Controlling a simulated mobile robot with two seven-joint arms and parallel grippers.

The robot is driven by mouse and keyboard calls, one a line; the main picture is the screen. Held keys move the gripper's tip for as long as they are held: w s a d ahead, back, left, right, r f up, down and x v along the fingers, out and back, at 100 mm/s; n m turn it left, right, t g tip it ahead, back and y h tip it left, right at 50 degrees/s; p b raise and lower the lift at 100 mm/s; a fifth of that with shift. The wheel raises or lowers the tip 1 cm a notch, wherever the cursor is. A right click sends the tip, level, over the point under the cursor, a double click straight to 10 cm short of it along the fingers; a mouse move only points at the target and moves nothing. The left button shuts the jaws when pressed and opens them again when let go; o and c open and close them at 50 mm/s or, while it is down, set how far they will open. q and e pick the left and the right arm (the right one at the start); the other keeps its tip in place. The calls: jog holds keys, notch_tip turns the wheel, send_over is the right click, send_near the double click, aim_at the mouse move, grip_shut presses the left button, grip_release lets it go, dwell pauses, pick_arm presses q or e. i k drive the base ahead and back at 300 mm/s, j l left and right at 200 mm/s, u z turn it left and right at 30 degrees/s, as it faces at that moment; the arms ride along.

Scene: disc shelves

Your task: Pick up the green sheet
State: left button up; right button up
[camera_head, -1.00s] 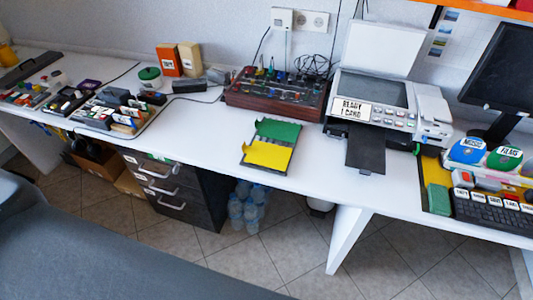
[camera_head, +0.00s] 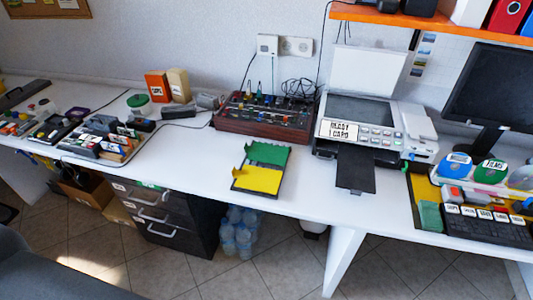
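A green sheet (camera_head: 268,154) lies on the white desk (camera_head: 205,172), in the back part of a dark, low tray. A yellow sheet (camera_head: 257,180) lies in front of it in the same tray. The tray stands near the desk's front edge, left of the printer. Neither of my grippers shows in the head view.
A printer (camera_head: 400,121) with an open lid and a dark output tray (camera_head: 355,170) stands right of the sheets. A wooden box of knobs (camera_head: 262,119) is behind them. An orange shelf (camera_head: 440,24) hangs above.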

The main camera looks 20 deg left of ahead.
aim_at(260, 152)
jog(key=j+z, duration=0.1)
jog(key=z, duration=0.65)
jog(key=j+z, duration=0.45)
jog(key=k+j+z, duration=0.15)
jog(key=z, duration=0.3)
jog(key=k+j+z, duration=0.25)
jog(key=j, duration=0.2)
jog(key=k+j+z, duration=0.35)
jog(key=k+j, duration=1.1)
jog(key=j, duration=0.1)
